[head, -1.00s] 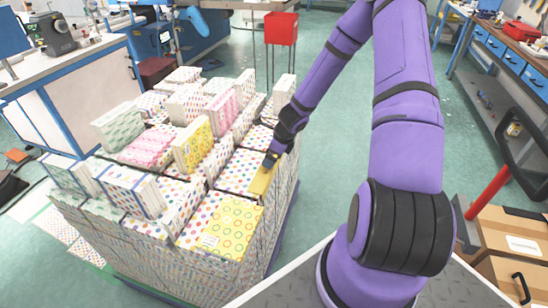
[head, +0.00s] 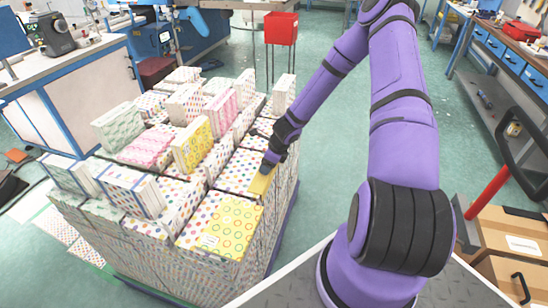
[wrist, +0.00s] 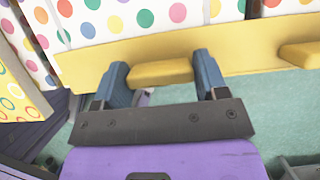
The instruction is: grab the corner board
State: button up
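The corner board is a long yellow strip (head: 261,182) along the near right upper edge of the stack of patterned boxes. In the wrist view the yellow board (wrist: 90,62) runs across the picture, with a raised yellow block (wrist: 160,72) on it. My gripper (wrist: 163,68) has its two blue fingers wide apart, one on each side of this block. Little or no gap shows between fingers and block; I cannot tell whether they press on it. In the head view my gripper (head: 267,166) is at the board's upper part and hides some of it.
Dotted and patterned boxes (head: 230,225) form a tall stack, with loose boxes (head: 193,145) on top. A second yellow block (wrist: 302,53) shows at the wrist view's right edge. Cardboard boxes (head: 505,240) stand at the right. Green floor (head: 335,170) right of the stack is clear.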

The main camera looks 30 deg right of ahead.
jog(key=c, duration=0.5)
jog(key=shift+r, duration=0.15)
jog(key=shift+r, duration=1.45)
jog(key=shift+r, duration=0.2)
